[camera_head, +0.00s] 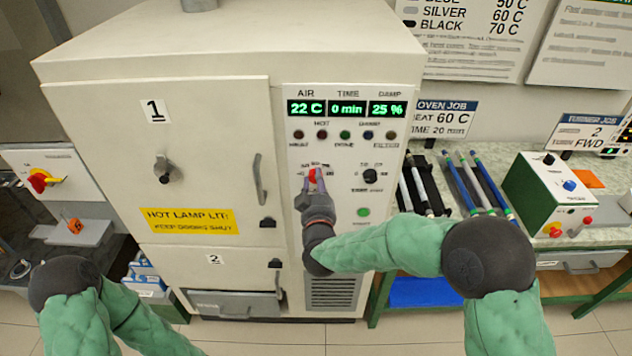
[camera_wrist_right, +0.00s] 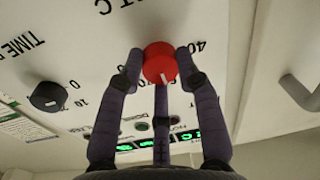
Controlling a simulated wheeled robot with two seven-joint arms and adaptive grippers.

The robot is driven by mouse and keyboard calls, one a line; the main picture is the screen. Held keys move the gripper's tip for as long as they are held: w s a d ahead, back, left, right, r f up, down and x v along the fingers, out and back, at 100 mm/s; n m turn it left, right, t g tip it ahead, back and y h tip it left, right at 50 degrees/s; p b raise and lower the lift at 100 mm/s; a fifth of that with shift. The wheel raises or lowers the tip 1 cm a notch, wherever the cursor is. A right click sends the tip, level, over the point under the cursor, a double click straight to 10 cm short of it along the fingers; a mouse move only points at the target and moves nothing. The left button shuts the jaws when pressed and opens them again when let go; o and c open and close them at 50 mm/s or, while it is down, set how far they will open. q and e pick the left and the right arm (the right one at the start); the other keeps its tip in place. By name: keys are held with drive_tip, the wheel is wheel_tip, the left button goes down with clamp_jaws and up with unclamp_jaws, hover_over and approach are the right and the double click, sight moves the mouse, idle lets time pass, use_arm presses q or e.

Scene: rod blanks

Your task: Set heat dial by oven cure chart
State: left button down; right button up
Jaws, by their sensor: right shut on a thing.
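The red heat dial (camera_head: 312,176) is on the oven's control panel (camera_head: 345,148), left of the black time dial (camera_head: 370,176). My right gripper (camera_wrist_right: 160,66) is shut on the red dial (camera_wrist_right: 159,62), with fingers at both sides of it. The dial's white mark points towards the lower edge of the wrist view; its exact setting is unclear. The oven display (camera_head: 346,108) reads 22 C, 0 min and 25 %. The job card (camera_head: 441,118) reads 60 C and 20 min. The wall chart (camera_head: 465,40) shows silver 60 C and black 70 C. My left gripper is out of view.
Oven door 1 (camera_head: 200,120) is shut, with a handle near the panel. Rods (camera_head: 462,183) lie on the bench at the right, beside a green and white control box (camera_head: 548,195). A small grey shelf (camera_head: 72,234) holds an orange block at the left.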

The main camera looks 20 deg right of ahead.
drive_tip(key=o, duration=1.1)
drive_tip(key=shift+o, duration=0.2)
drive_tip(key=v, duration=1.2)
